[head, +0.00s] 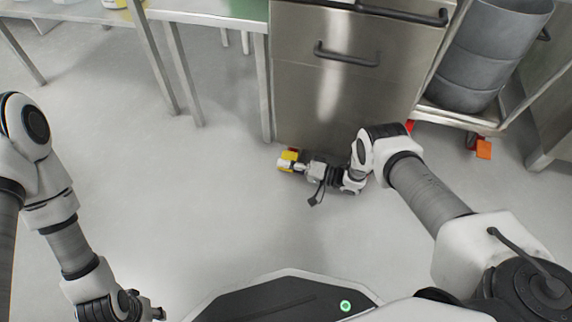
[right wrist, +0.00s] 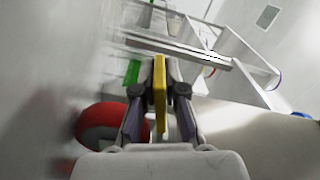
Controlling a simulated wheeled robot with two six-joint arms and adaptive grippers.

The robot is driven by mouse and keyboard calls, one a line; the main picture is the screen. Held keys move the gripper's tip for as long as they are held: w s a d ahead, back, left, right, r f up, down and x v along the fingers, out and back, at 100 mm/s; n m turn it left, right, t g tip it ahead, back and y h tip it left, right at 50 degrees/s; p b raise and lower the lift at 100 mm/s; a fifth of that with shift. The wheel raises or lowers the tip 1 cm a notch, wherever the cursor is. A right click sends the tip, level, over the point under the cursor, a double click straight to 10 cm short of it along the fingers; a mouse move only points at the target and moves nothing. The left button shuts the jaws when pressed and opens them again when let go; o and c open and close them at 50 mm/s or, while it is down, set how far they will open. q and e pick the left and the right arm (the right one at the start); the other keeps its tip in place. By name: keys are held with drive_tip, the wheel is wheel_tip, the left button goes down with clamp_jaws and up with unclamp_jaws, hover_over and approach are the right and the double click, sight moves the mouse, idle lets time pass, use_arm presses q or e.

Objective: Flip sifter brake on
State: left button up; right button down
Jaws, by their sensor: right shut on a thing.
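A small yellow tab (head: 289,155), which appears to be the brake lever, shows at the lower left corner of a stainless steel unit (head: 325,105), close to the floor. My right gripper (head: 290,164) is at this tab. In the right wrist view the yellow tab (right wrist: 160,92) stands upright between the two fingers of my right gripper (right wrist: 160,95), which are shut on it. A red wheel-like part (right wrist: 103,127) with a dark centre is just left of the fingers. My left gripper (head: 150,312) is at the bottom left, partly cut off and away from the unit.
Grey drums (head: 490,60) stand on a wheeled cart at right, with an orange part (head: 483,149) at its foot. Steel tables (head: 225,12) with thin legs stand at the back left. The floor (head: 200,195) in front is clear.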

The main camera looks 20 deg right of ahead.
drive_tip(key=c, duration=1.2)
unclamp_jaws()
drive_tip(key=shift+c, duration=0.2)
drive_tip(key=v, duration=1.2)
